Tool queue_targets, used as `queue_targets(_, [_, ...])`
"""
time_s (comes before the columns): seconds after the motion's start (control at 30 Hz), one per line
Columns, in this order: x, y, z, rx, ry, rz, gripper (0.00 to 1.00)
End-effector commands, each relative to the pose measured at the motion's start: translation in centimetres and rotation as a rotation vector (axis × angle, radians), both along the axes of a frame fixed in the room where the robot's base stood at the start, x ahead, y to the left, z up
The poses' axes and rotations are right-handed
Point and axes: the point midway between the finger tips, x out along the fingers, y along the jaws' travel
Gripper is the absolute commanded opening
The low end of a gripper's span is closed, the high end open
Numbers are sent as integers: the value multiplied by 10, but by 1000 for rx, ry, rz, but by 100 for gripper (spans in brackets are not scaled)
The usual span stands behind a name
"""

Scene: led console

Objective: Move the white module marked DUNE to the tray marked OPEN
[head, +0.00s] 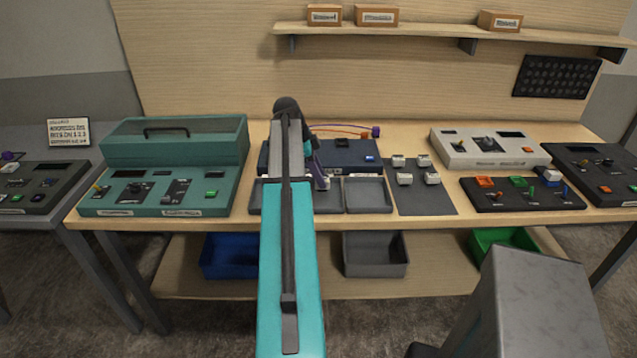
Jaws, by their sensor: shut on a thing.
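My gripper (321,182) is mostly hidden behind my own arm. It is low over the grey trays and shut on a small pale thing that looks like a white module; its marking cannot be read. Several other white modules, among them a front one (404,179) and a back one (423,160), stand on a dark mat (425,202) to the right. A right grey tray (368,208) looks empty. A left grey tray (255,208) is largely covered by my arm. I cannot read which tray is marked OPEN.
A dark blue console (350,155) with cables stands behind the trays. A teal console (160,192) is at left. A white console (485,160) and a black panel with colored switches (520,203) are at right. Bins, including a grey one (375,265), sit on the lower shelf.

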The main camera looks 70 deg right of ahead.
Motion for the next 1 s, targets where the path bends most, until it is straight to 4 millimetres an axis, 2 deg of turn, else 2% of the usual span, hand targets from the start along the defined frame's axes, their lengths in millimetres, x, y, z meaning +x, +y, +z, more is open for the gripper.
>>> queue_targets(0.1, [4, -5, 0, -1, 0, 0, 8])
queue_targets(0.57, [4, -5, -3, 0, 0, 0, 8])
queue_targets(1.0, [3, -5, -34, 0, 0, -1, 8])
